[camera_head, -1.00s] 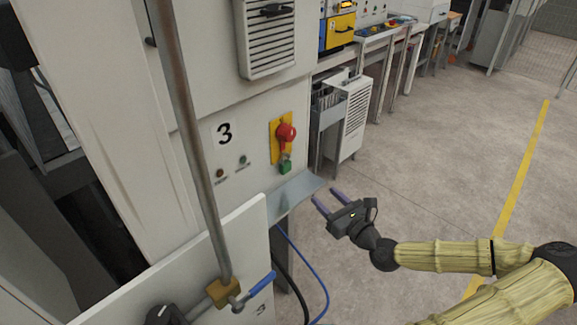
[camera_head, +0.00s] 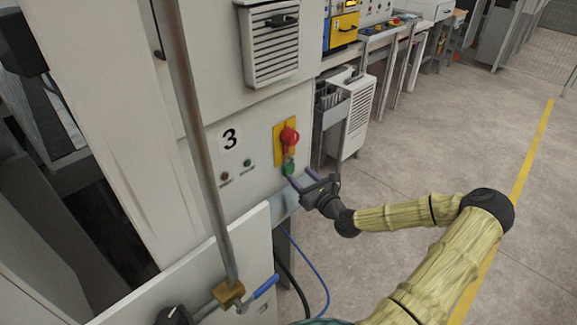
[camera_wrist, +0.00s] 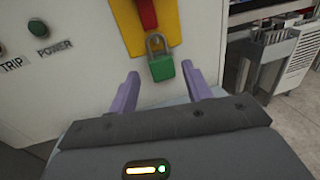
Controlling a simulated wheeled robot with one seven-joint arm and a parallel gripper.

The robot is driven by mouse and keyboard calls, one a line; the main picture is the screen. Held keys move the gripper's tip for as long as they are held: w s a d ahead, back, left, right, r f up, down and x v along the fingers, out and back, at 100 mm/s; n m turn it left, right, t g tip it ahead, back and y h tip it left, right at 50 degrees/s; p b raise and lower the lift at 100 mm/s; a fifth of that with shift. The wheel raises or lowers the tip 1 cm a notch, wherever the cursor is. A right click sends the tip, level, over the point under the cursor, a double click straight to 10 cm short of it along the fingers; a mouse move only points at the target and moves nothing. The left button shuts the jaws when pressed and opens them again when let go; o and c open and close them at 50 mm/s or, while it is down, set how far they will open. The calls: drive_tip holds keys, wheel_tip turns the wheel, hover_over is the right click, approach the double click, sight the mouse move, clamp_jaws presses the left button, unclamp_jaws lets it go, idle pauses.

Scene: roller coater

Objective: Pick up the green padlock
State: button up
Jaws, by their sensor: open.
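The green padlock (camera_head: 289,169) hangs below the red switch knob (camera_head: 289,136) on its yellow plate (camera_head: 279,134), on the cabinet front. In the wrist view the padlock (camera_wrist: 162,68) hangs upright by its metal shackle, ahead of and slightly above the gap between my fingers. My gripper (camera_head: 302,180) is at the cabinet front, just below the padlock. In the wrist view my gripper (camera_wrist: 159,88) shows two purple fingers spread apart, with nothing between them. Whether a finger touches the padlock or panel cannot be told.
A grey metal shelf (camera_head: 284,198) juts out below the padlock, close under my gripper. A vertical pipe (camera_head: 190,130) with a blue-handled valve (camera_head: 264,287) stands to the left. A blue cable (camera_head: 318,272) hangs below. Open floor (camera_head: 420,150) lies to the right.

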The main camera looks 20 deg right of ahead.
sight(289, 165)
idle(0.3)
drive_tip(key=w+p, duration=0.1)
drive_tip(key=w, duration=0.2)
drive_tip(key=w+a+p, duration=0.1)
drive_tip(key=w, duration=0.1)
drive_tip(key=shift+w+r+p, duration=0.1)
drive_tip(key=shift+r+p, duration=0.05)
drive_tip(key=shift+p, duration=0.15)
drive_tip(key=c, duration=0.8)
